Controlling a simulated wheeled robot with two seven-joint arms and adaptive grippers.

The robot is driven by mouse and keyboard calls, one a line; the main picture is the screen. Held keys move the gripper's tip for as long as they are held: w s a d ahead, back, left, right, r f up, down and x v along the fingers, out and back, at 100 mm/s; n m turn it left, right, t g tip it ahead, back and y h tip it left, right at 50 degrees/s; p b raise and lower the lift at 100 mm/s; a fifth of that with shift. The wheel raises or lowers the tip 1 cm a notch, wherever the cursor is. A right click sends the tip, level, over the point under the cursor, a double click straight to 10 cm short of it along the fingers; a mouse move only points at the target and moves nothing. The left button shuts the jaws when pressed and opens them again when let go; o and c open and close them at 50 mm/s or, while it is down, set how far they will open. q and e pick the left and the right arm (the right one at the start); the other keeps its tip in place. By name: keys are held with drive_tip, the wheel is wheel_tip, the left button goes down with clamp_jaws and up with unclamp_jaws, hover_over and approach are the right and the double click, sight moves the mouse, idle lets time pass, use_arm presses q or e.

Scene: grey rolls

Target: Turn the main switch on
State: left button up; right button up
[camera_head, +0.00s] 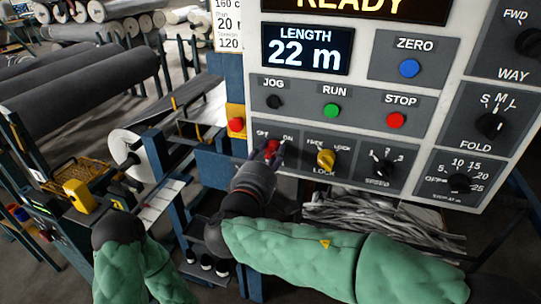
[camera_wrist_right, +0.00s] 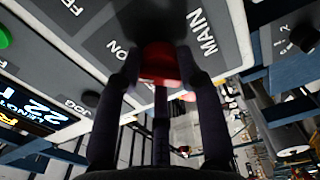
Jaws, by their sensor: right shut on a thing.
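The main switch is a red knob (camera_head: 271,146) at the lower left of the control panel, with small OFF and ON marks above it. My right gripper (camera_head: 268,154) reaches up to it from below and is shut on it. In the right wrist view the red knob (camera_wrist_right: 160,64) sits between the dark fingers (camera_wrist_right: 160,75), with the words ON and MAIN on either side. The fingers partly cover the knob, so I cannot tell which mark it points to. My left arm shows at the lower left, but its gripper cannot be made out.
A yellow LOCK knob (camera_head: 326,159) is just right of the main switch, then a black SPEED knob (camera_head: 384,169). Above are the JOG (camera_head: 274,102), RUN (camera_head: 331,110) and STOP (camera_head: 395,120) buttons. The display (camera_head: 305,49) reads 22 m. Large grey rolls (camera_head: 80,90) lie at left.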

drive_tip(key=o, duration=1.1)
drive_tip(key=shift+o, duration=0.2)
drive_tip(key=v, duration=1.2)
